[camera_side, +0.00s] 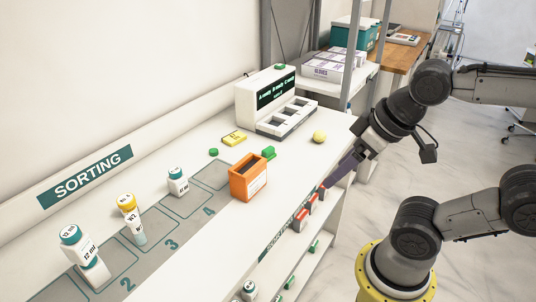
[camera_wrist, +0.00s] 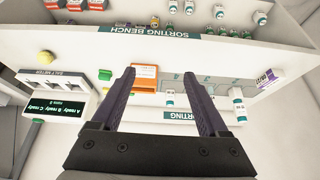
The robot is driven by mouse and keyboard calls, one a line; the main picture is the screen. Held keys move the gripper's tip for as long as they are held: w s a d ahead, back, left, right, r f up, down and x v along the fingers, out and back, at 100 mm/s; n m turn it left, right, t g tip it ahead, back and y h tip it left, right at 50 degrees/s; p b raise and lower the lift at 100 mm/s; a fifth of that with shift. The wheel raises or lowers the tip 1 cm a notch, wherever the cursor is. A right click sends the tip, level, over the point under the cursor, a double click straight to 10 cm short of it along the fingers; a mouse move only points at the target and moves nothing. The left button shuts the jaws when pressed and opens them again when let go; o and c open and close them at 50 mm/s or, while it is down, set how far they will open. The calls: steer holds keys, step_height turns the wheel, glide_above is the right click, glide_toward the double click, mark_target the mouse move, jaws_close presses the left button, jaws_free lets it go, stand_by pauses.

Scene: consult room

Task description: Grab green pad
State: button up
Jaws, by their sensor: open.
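Two small green items lie on the white bench, and I cannot tell for sure which one is the green pad. One is a block-like green piece (camera_side: 268,153) behind the orange box; it also shows in the wrist view (camera_wrist: 105,74), left of my fingers. The other is a flat round green piece (camera_side: 213,152) near the yellow pad. My gripper (camera_side: 327,185) is beside the bench's front edge in the side view. In the wrist view its two dark fingers (camera_wrist: 161,74) are spread and empty, apart from both green pieces.
An orange box (camera_side: 248,180) stands near the green block. A white meter (camera_side: 275,104), yellow pad (camera_side: 234,138) and yellow ball (camera_side: 319,137) are behind. Several bottles, including one white bottle (camera_side: 178,182), stand along numbered slots. Red-capped items (camera_side: 310,206) sit on the shelf below.

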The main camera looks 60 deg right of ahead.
steer(key=w+r+m, duration=0.4)
steer(key=r+m, duration=0.2)
steer(key=m+g, duration=0.6)
steer(key=m, duration=0.7)
glide_above(268, 148)
step_height(268, 148, down, 13)
steer(key=f, duration=0.4)
steer(key=s+f, duration=0.1)
steer(key=f, duration=0.2)
steer(key=shift+d+f, duration=0.1)
steer(key=shift+d, duration=0.05)
steer(key=shift+w+a+f, duration=0.1)
steer(key=shift+w+f, duration=0.1)
steer(key=shift+f, duration=1.25)
steer(key=shift+w+a+f, duration=0.1)
steer(key=shift+w+f, duration=0.1)
steer(key=shift+f, duration=1.2)
